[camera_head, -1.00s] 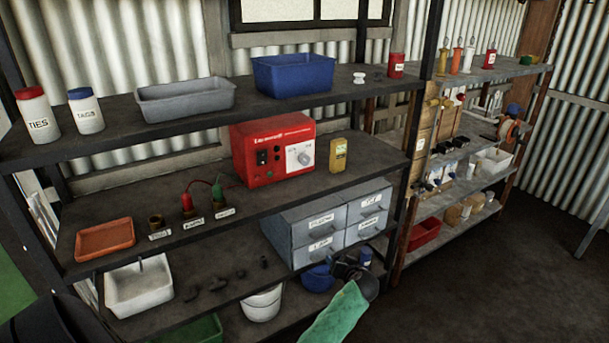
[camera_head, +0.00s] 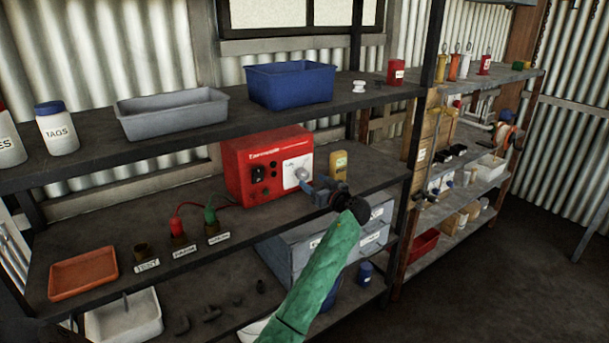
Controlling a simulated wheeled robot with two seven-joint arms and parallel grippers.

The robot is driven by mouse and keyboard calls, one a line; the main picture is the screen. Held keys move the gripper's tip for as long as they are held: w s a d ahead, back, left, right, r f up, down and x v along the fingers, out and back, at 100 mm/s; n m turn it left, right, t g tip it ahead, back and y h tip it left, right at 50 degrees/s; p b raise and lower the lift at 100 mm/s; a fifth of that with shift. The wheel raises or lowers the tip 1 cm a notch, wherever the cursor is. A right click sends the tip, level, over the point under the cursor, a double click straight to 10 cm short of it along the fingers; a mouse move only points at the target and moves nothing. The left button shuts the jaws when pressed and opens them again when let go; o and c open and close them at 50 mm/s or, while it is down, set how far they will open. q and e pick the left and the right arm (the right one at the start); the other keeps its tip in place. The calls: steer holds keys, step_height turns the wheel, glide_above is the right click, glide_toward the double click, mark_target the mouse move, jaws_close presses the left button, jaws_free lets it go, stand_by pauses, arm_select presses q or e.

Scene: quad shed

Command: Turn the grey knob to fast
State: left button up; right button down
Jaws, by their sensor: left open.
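The grey knob (camera_head: 301,173) sits on the white panel on the front of the red box (camera_head: 247,169), on the middle shelf. Marks on the panel are too small to read, so I cannot tell the knob's setting. My left gripper (camera_head: 311,184), on the green-sleeved arm, is open just in front of the panel at the knob's lower right. Its fingers cover the panel's lower right part. I cannot tell whether they touch the knob. My right gripper is not in view.
A yellow container (camera_head: 338,163) stands close to the right of the red box. Red and green leads run from the box to small posts at left. The upper shelf (camera_head: 215,131) overhangs the box.

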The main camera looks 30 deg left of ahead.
mark_target(305, 176)
arm_select(q)
steer(key=x, duration=0.3)
steer(key=shift+a+p, duration=0.15)
steer(key=shift+p, duration=0.2)
steer(key=shift+w+a, duration=0.25)
steer(key=shift+a, duration=0.15)
steer(key=shift+w+a+p, duration=0.15)
steer(key=shift+a+p, duration=0.15)
steer(key=shift+a, duration=0.05)
steer(key=shift+w+a+f, duration=0.1)
steer(key=shift+a+f, duration=0.05)
steer(key=shift+a, duration=0.05)
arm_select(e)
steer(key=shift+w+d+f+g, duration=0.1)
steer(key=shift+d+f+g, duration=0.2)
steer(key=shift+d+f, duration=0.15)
arm_select(q)
steer(key=shift+c, duration=0.3)
steer(key=c, duration=0.9)
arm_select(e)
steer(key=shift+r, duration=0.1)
